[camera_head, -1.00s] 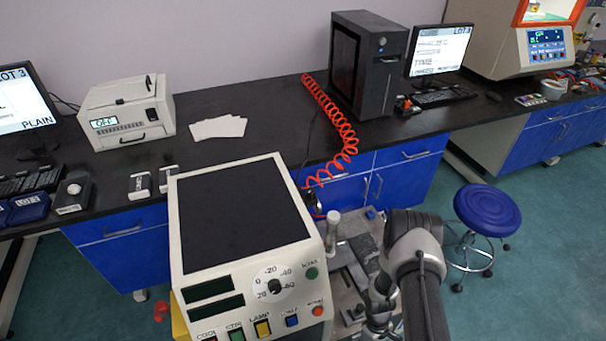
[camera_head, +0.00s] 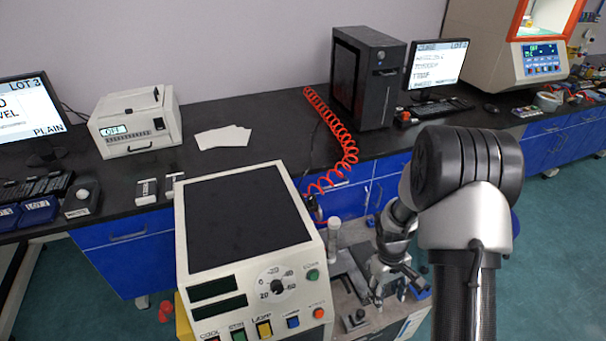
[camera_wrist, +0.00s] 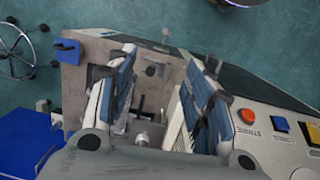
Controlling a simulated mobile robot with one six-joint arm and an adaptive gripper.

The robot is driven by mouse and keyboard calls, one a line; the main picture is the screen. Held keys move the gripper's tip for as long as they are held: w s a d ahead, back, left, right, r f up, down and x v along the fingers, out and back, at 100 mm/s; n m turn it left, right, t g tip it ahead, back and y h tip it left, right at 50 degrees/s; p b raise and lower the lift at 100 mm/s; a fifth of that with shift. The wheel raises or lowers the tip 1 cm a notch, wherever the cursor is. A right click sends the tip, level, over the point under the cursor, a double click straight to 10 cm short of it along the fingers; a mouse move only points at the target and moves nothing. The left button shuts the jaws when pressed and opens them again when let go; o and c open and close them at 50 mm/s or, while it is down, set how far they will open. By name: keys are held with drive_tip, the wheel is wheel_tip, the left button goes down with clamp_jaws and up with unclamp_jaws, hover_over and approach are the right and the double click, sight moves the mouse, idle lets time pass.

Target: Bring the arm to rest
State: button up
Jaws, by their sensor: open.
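My arm stands at the right of the head view, its large dark elbow joint (camera_head: 466,170) raised and bent. The forearm goes down behind the elbow to my gripper (camera_head: 398,283), which is small and partly hidden there. In the wrist view the two fingers of my gripper (camera_wrist: 162,88) are spread apart with nothing held between them. They hang above a grey work surface (camera_wrist: 74,82) beside the cream instrument (camera_head: 250,252).
The instrument's button panel (camera_wrist: 268,135) is close to the right finger. A blue block (camera_wrist: 67,51) lies at the surface's edge. A red coiled hose (camera_head: 333,125) hangs near the black computer tower (camera_head: 365,78). Green floor is open at the right.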

drive_tip(key=s+a+r+m+t, duration=0.1)
drive_tip(key=s+a+r+t, duration=0.15)
drive_tip(key=r, duration=0.95)
drive_tip(key=s+a+r+m+t, duration=0.15)
drive_tip(key=s+r, duration=0.25)
drive_tip(key=r, duration=0.9)
drive_tip(key=s+a+r+m+t, duration=0.1)
drive_tip(key=s+a+r, duration=0.1)
drive_tip(key=s+r, duration=0.2)
drive_tip(key=s+a+r+t+y, duration=0.1)
drive_tip(key=s+r, duration=0.3)
drive_tip(key=s, duration=0.5)
drive_tip(key=shift+s+a+m, duration=0.35)
drive_tip(key=shift+s+a, duration=0.05)
drive_tip(key=shift+a, duration=0.3)
